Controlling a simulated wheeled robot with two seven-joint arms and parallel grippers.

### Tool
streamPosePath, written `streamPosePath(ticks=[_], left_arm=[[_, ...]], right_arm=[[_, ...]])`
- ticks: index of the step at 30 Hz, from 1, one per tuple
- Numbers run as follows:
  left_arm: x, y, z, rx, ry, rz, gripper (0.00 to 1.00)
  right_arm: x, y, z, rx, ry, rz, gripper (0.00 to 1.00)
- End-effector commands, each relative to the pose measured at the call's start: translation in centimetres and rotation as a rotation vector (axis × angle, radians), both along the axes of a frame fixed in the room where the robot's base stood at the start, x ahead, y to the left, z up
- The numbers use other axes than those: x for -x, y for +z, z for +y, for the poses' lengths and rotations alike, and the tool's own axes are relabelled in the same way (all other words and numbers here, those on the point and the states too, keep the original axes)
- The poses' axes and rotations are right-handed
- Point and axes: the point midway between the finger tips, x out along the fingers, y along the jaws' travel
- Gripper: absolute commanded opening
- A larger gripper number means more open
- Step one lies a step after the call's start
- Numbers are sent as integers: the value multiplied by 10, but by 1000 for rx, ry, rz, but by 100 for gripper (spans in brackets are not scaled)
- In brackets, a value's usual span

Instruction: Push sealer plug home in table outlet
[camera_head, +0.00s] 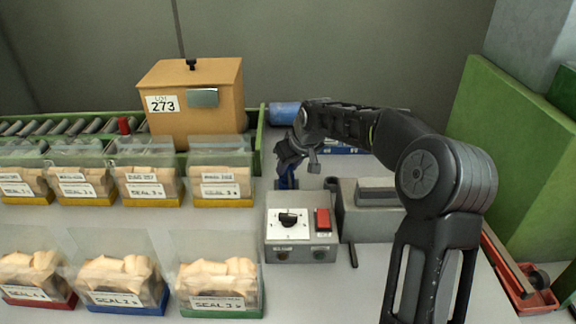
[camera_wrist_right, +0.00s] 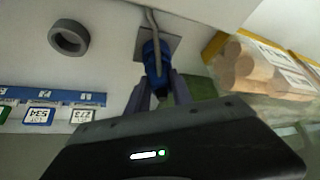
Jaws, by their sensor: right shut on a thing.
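The blue plug (camera_wrist_right: 153,58) with a grey cable (camera_wrist_right: 151,18) shows in the wrist view. My right gripper (camera_wrist_right: 160,88) is shut on it, one finger on each side. The plug lies over a grey square outlet plate (camera_wrist_right: 174,45) on the table; I cannot tell how deep it sits. In the head view my right gripper (camera_head: 288,172) points down behind the grey control box (camera_head: 300,254), with a bit of blue at its tips. The outlet cannot be made out there. My left gripper is not in view.
The control box has a dial (camera_head: 289,220) and a red switch (camera_head: 322,219). Several seal bins stand left, one row in front of a conveyor (camera_head: 60,127) bearing a cardboard box (camera_head: 190,95). A grey ring (camera_wrist_right: 69,38) lies near the plate. A green panel (camera_head: 520,150) stands right.

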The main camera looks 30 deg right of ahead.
Motion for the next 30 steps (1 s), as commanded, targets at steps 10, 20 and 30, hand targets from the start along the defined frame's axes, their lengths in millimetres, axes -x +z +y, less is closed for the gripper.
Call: streamPosePath(ticks=[10, 20, 30], left_arm=[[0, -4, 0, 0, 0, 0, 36], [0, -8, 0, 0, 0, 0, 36], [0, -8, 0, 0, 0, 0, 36]], right_arm=[[0, -6, 0, 0, 0, -1, 0], [0, -11, 0, 0, 0, -1, 0], [0, -11, 0, 0, 0, -1, 48]])
